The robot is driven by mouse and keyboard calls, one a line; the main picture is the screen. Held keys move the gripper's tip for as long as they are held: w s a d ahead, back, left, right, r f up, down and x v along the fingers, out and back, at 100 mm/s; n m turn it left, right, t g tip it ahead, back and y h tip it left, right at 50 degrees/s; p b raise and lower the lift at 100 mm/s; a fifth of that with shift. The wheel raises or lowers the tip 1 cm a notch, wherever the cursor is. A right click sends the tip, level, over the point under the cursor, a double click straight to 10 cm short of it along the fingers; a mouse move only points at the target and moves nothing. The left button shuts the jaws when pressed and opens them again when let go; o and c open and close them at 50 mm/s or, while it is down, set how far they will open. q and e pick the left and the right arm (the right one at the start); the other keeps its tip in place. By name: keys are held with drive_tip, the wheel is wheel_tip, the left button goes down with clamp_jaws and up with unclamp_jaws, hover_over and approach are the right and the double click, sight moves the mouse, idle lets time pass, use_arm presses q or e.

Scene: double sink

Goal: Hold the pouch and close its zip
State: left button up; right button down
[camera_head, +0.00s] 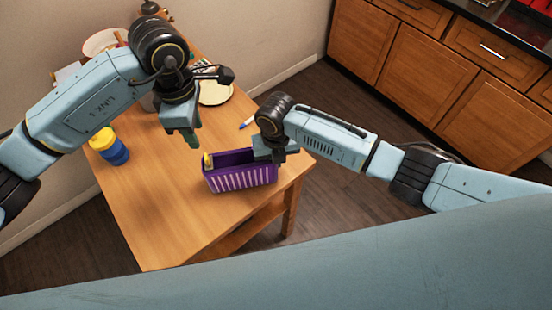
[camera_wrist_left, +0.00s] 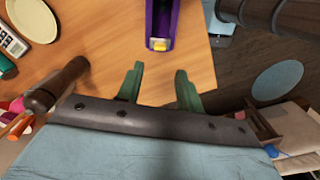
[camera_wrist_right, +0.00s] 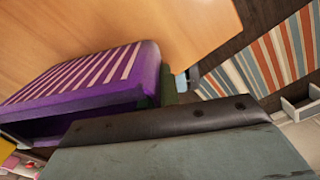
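The purple pouch (camera_head: 240,180) with white stripes stands upright on the wooden table, its top open. A yellow zip tab (camera_head: 207,160) is at its left end; the tab also shows in the left wrist view (camera_wrist_left: 159,44). My left gripper (camera_head: 190,138) is open and empty, above the table to the upper left of the pouch and apart from the tab. In the left wrist view its green fingers (camera_wrist_left: 158,84) are spread. My right gripper (camera_head: 278,156) is at the pouch's right end and appears shut on it; the pouch (camera_wrist_right: 100,80) partly hides its fingers in the right wrist view.
A pale plate (camera_head: 214,92) and a blue-and-white pen (camera_head: 247,123) lie behind the pouch. The table front (camera_head: 160,225) is clear. Wooden cabinets (camera_head: 420,70) stand at the right.

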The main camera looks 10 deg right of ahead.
use_arm(q)
drive_tip(key=shift+c, duration=0.3)
drive_tip(key=c, duration=0.7)
drive_tip(key=shift+a+f, duration=0.3)
clamp_jaws()
drive_tip(key=a+f+n+h, duration=0.1)
drive_tip(key=a+f+h, duration=0.1)
drive_tip(key=a+h, duration=0.7)
drive_tip(key=a, duration=0.5)
drive_tip(key=shift+f+n, duration=0.25)
drive_tip(key=shift+n, duration=0.15)
